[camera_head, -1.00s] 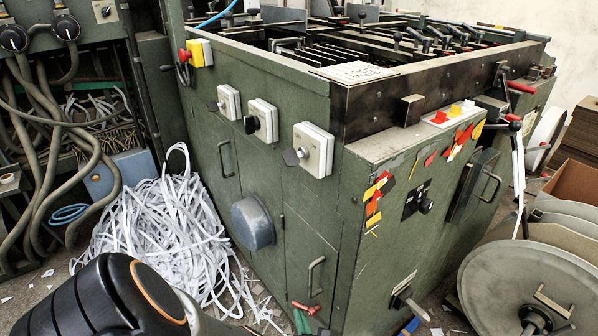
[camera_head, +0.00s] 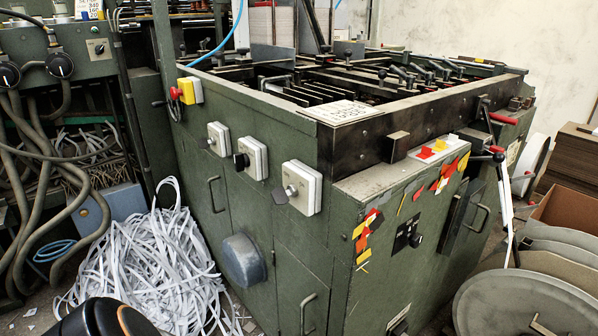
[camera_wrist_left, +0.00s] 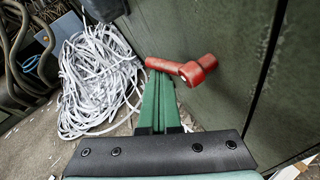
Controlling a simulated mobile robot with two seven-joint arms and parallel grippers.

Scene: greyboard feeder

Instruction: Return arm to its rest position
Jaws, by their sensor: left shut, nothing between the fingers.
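My left gripper (camera_wrist_left: 178,68) shows in the left wrist view. Its green fingers lie close together with red parts at their ends, and it looks shut and empty. It is in front of the green machine's side panel (camera_wrist_left: 215,110), with the pile of white paper strips (camera_wrist_left: 95,80) beyond it to the left. I cannot tell whether it touches the panel. In the head view only a rounded black part of my arm shows at the bottom left; the gripper is out of that frame. My right gripper is in neither view.
The green machine (camera_head: 295,255) fills the middle, with switch boxes and a protruding grey cover (camera_head: 243,260). The white strips (camera_head: 150,265) lie on the floor at left, near hanging hoses (camera_head: 30,180). Grey discs (camera_head: 525,300) stand at right, near an open cardboard box (camera_head: 568,208).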

